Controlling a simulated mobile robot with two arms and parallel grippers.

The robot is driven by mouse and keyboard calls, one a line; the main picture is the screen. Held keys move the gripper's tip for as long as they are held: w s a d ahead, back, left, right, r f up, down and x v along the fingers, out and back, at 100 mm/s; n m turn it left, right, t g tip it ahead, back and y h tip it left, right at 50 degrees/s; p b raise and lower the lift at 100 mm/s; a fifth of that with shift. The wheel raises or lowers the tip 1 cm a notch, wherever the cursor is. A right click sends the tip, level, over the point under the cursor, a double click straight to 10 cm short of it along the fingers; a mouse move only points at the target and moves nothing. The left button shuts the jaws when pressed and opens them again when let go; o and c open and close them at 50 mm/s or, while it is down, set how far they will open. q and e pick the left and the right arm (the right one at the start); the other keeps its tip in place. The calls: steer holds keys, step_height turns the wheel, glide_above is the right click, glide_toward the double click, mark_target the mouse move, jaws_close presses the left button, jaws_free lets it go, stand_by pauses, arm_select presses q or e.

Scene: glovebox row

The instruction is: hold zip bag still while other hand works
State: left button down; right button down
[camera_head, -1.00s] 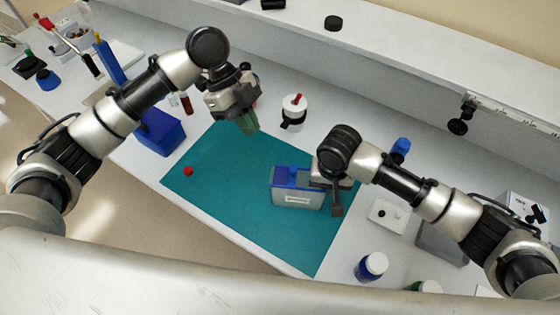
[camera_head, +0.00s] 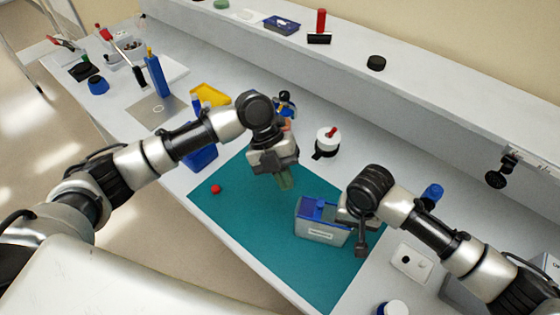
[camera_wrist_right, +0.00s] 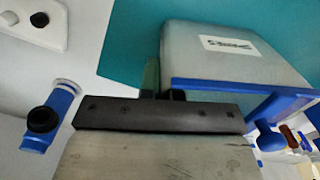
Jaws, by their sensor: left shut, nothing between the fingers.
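The zip bag (camera_head: 319,232) stands on the teal mat (camera_head: 240,215) as a pale, boxy pouch with a blue top and a white label. It also shows in the right wrist view (camera_wrist_right: 215,65), close to the fingers. My right gripper (camera_head: 361,243) is at the bag's right end, with a dark finger beside it. Whether the fingers close on the bag's edge is hidden. My left gripper (camera_head: 285,182) is shut and empty, above the mat behind and left of the bag, apart from it.
A small red ball (camera_head: 216,189) lies at the mat's left edge. The front of the mat is clear.

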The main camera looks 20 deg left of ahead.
mark_target(316, 211)
arm_select(q)
steer(key=d+f, duration=0.1)
steer(key=d, duration=0.1)
steer(key=d+f, duration=0.2)
steer(key=d, duration=0.1)
steer(key=shift+s+d+f, duration=0.1)
steer(key=shift+d+f, duration=0.2)
steer(key=shift+f, duration=0.05)
steer(key=shift+a, duration=0.1)
steer(key=d, duration=0.4)
steer(key=shift+s+d, duration=0.15)
arm_select(e)
steer(key=shift+a, duration=0.1)
